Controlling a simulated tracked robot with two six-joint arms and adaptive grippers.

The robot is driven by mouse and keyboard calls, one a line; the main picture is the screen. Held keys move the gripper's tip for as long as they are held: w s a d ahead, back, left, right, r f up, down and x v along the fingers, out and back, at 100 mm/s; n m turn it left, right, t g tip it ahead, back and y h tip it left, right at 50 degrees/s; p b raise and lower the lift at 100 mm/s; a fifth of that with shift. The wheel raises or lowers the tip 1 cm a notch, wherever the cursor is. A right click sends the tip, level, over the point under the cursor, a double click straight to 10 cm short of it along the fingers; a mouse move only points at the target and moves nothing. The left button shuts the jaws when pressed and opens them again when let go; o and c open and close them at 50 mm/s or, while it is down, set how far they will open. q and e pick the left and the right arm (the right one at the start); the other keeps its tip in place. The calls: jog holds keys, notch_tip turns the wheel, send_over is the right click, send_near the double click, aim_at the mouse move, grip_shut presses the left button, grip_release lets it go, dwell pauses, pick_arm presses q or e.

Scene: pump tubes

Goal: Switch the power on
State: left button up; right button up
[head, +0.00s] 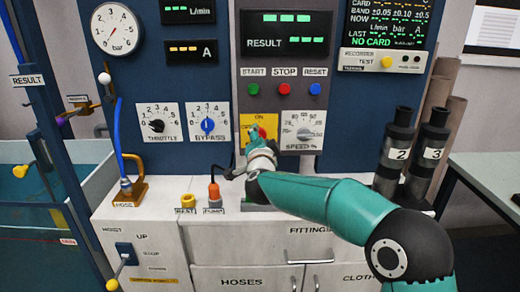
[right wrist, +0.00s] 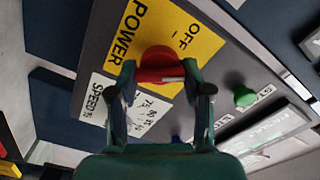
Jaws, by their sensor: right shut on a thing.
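The power switch is a red rotary knob (right wrist: 160,62) on a yellow plate (head: 246,124) marked ON, in the middle of the grey control panel. The yellow plate also shows in the right wrist view (right wrist: 190,32), with POWER and OFF legible. My right gripper (head: 260,142) is at the plate and covers most of the knob in the head view. In the right wrist view its two fingers (right wrist: 165,88) are on either side of the knob, shut on it. I cannot tell which way the knob points. My left gripper is not in view.
START (head: 253,89), STOP (head: 284,89) and RESET (head: 315,88) buttons are above the plate. The SPEED dial (head: 303,131) is right beside it. THROTTLE (head: 157,125) and BYPASS (head: 208,125) dials are to the left. Dark cylinders 2 (head: 397,153) and 3 (head: 432,153) stand at right.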

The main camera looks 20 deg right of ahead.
jog(key=shift+d+f+m+b, duration=0.1)
jog(key=shift+f+m+b, duration=0.1)
jog(key=shift+m+b, duration=1.2)
jog(key=shift+d+f+m+b, duration=0.15)
jog(key=shift+m+b, duration=0.75)
jog(key=shift+m, duration=1)
jog(key=shift+a, duration=0.1)
jog(key=o, duration=1.2)
jog(key=shift+c, duration=0.2)
jog(key=shift+r, duration=0.1)
jog(key=shift+s, duration=0.15)
jog(key=v, duration=1.1)
jog(key=shift+s+a, duration=0.2)
jog(key=shift+s, duration=0.15)
